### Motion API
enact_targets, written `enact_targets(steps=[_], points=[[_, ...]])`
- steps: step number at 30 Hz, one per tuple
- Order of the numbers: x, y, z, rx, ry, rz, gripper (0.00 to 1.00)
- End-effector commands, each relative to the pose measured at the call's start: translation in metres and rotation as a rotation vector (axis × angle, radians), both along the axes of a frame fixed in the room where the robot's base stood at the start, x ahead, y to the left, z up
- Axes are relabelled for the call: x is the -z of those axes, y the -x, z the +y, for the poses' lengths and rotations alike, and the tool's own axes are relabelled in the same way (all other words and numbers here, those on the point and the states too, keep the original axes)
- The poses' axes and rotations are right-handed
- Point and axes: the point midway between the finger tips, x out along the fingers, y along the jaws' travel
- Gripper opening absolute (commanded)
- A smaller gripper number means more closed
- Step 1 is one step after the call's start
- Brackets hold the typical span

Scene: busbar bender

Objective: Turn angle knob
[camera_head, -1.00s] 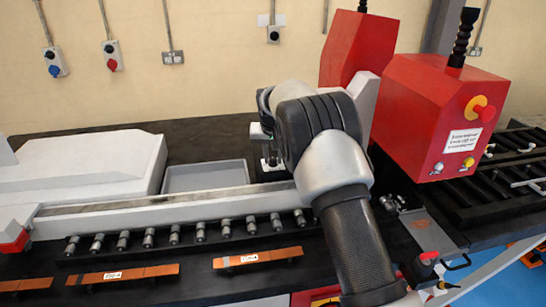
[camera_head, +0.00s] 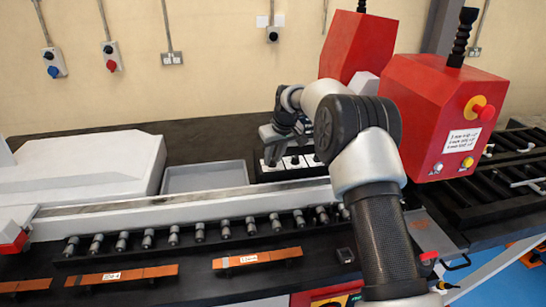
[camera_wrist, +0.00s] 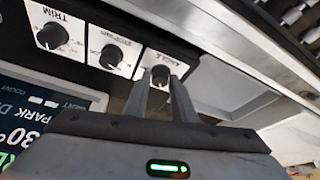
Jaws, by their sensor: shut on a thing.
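The angle knob (camera_wrist: 160,74) is a dark round knob on a white plate marked ANGLE in the wrist view. My gripper (camera_wrist: 161,82) has its two fingers on either side of this knob and is shut on it. In the head view my gripper (camera_head: 270,150) points down at the left end of a row of white knob plates, and hides most of the knob there. A middle knob (camera_wrist: 111,56) and the TRIM knob (camera_wrist: 52,35) sit beside it on their own white plates, apart from my fingers.
A lit display (camera_wrist: 45,115) with partly cut-off text lies close to the knobs in the wrist view. A grey tray (camera_head: 205,177) is left of the knob panel. Red machine housings (camera_head: 430,115) stand to the right. A rail with several rollers (camera_head: 198,231) runs in front.

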Motion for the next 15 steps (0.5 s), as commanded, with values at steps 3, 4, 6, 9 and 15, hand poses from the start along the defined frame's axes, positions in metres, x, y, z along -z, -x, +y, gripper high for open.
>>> enact_targets(steps=[3, 4, 6, 9, 15], points=[[-0.0010, -0.0006, -0.0011, -0.065, -0.001, 0.000, 0.01], [-0.0010, -0.0009, -0.0014, -0.081, -0.002, 0.000, 0.01], [-0.0011, -0.0009, -0.0010, -0.112, -0.002, 0.000, 0.01], [-0.0005, -0.0008, -0.0010, -0.145, 0.000, 0.000, 0.01], [-0.0003, -0.0009, -0.0012, -0.179, 0.000, 0.000, 0.01]])
